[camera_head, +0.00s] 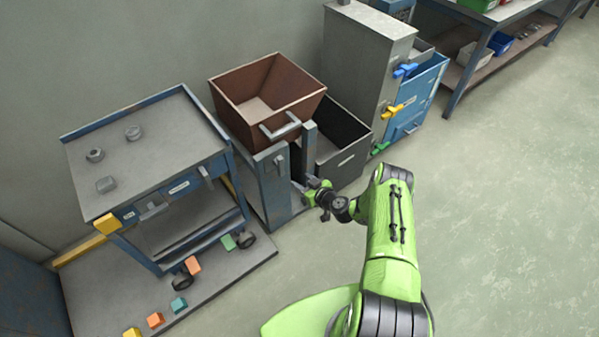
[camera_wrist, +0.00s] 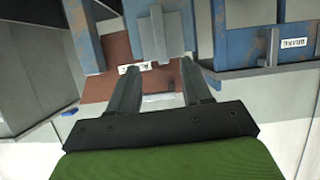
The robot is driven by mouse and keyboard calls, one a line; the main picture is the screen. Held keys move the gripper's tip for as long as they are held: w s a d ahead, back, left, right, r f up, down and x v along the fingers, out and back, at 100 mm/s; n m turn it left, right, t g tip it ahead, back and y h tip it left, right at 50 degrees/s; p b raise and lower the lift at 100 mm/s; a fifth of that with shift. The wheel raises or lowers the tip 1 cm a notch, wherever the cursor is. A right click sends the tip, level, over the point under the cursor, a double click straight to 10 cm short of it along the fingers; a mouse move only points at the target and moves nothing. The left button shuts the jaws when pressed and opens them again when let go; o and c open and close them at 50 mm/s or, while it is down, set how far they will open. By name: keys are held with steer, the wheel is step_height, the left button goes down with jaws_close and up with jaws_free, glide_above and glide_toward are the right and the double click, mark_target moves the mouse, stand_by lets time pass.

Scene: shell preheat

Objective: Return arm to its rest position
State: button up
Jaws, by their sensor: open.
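My green arm reaches in from the lower right of the head view. My gripper (camera_wrist: 157,88) shows in the wrist view with its two dark fingers apart and nothing between them. In the head view the wrist end is beside the front of the blue-grey stand (camera_head: 274,190), below the brown bin (camera_head: 245,92); the fingers are mostly hidden there. In the wrist view, blue and brown surfaces lie beyond the fingertips. I cannot tell how far away they are.
A grey-topped cart (camera_head: 150,165) stands at the left with small metal parts on it. Several coloured blocks lie on the low platform (camera_head: 225,275). A dark open bin (camera_head: 345,160) and a grey cabinet (camera_head: 365,70) stand behind my arm. The floor (camera_head: 500,200) at the right is clear.

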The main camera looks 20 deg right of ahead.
steer(key=w+a+r+n+g+y, duration=0.1)
steer(key=a+r, duration=0.1)
steer(key=r, duration=0.5)
steer(key=w+a+r+n+g+y, duration=0.1)
steer(key=w+a+r+n+g, duration=0.1)
steer(key=r, duration=0.5)
steer(key=s+a+r+g+h+p, duration=0.15)
steer(key=s+r, duration=0.25)
steer(key=r, duration=0.5)
steer(key=s+a+r+g, duration=0.1)
steer(key=s+a+r, duration=0.15)
steer(key=r, duration=0.75)
steer(key=s+r+m+g+h, duration=0.1)
steer(key=s+r+h, duration=0.1)
steer(key=s+r, duration=0.55)
steer(key=s+r+m+h, duration=0.15)
steer(key=s+r, duration=0.35)
steer(key=s, duration=0.5)
steer(key=s+d+m, duration=0.1)
steer(key=s+m, duration=0.1)
steer(key=s, duration=0.5)
steer(key=s+d+m+h+p, duration=0.1)
steer(key=s+m, duration=0.1)
steer(key=s, duration=0.6)
steer(key=shift+s+d+r, duration=0.15)
steer(key=shift+d+r, duration=0.1)
steer(key=shift+r, duration=0.2)
steer(key=shift+m+g, duration=0.25)
